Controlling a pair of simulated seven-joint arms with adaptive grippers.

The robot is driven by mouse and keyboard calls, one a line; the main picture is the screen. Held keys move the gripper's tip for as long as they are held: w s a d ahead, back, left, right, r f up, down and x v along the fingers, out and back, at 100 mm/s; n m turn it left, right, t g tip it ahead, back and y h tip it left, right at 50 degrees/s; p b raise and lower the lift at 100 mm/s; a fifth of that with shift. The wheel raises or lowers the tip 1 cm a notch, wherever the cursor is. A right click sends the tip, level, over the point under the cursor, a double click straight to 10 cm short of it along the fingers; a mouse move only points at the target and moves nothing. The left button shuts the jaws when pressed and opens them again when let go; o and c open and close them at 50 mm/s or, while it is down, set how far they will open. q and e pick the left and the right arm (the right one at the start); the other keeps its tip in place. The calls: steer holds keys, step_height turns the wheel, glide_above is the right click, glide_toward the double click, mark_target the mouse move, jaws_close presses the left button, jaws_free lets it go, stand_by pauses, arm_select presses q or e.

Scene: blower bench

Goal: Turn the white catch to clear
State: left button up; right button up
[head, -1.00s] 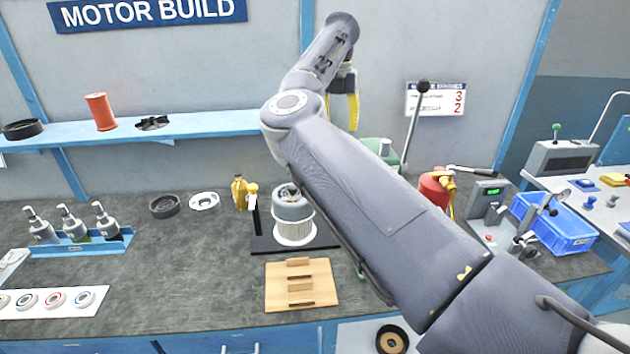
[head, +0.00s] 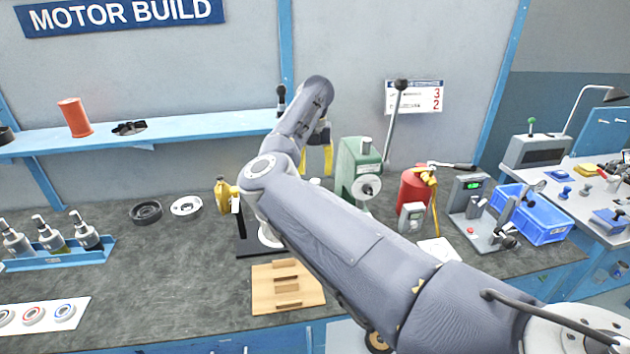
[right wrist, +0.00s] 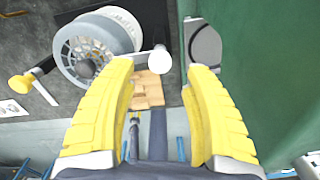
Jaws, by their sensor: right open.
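The white catch (right wrist: 158,60) is a short lever with a round white knob, in the right wrist view. It sticks out beside a grey round housing (right wrist: 70,62) with a white ring. My right gripper (right wrist: 160,70) is open, its yellow fingers on either side of the knob in the picture; no contact is visible. In the head view the right gripper (head: 315,170) points down left of the green press, and a small white knob (head: 315,181) shows just below its fingers. My arm hides most of the housing there. My left gripper is not in view.
The green press (head: 358,172) stands close at the gripper's right and also fills the right of the wrist view (right wrist: 275,70). A wooden block (head: 287,287) lies in front. A red canister (head: 414,188) and a blue bin (head: 535,212) stand farther right.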

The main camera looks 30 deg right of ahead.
mark_target(315, 180)
steer(key=shift+f, duration=2.1)
jaws_close()
